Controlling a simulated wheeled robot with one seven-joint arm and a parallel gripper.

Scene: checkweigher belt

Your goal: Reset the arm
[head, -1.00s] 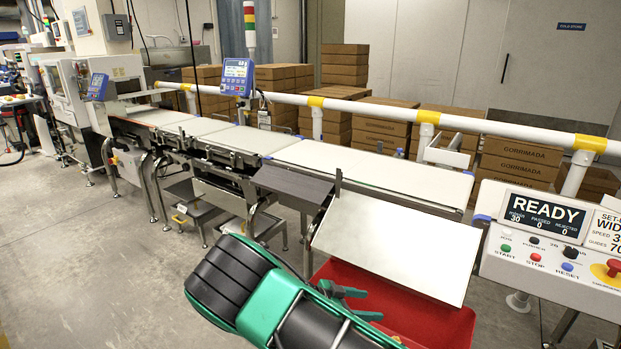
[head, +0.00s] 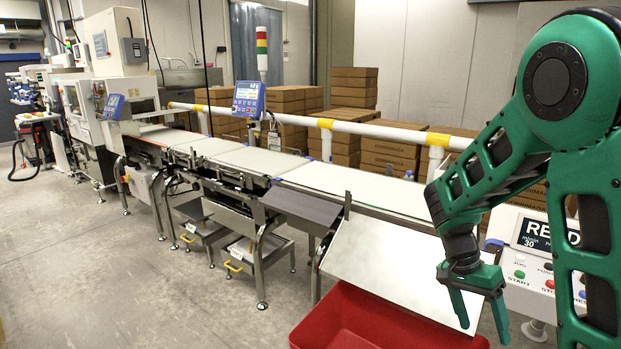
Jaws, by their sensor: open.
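My gripper (head: 479,312) hangs with its fingers pointing down at the lower right of the head view. Its two green fingers are spread apart and nothing is between them. It shows in front of the right part of the sloped white chute plate (head: 390,268) and to the left of the control panel (head: 527,270). My green arm is bent and fills the right side of the view, hiding part of the panel.
A red bin (head: 345,318) stands below the chute plate. The checkweigher belt (head: 262,160) runs back to the left, with a blue display (head: 248,98) above it. A white rail (head: 350,127) and stacked cartons (head: 353,88) lie behind.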

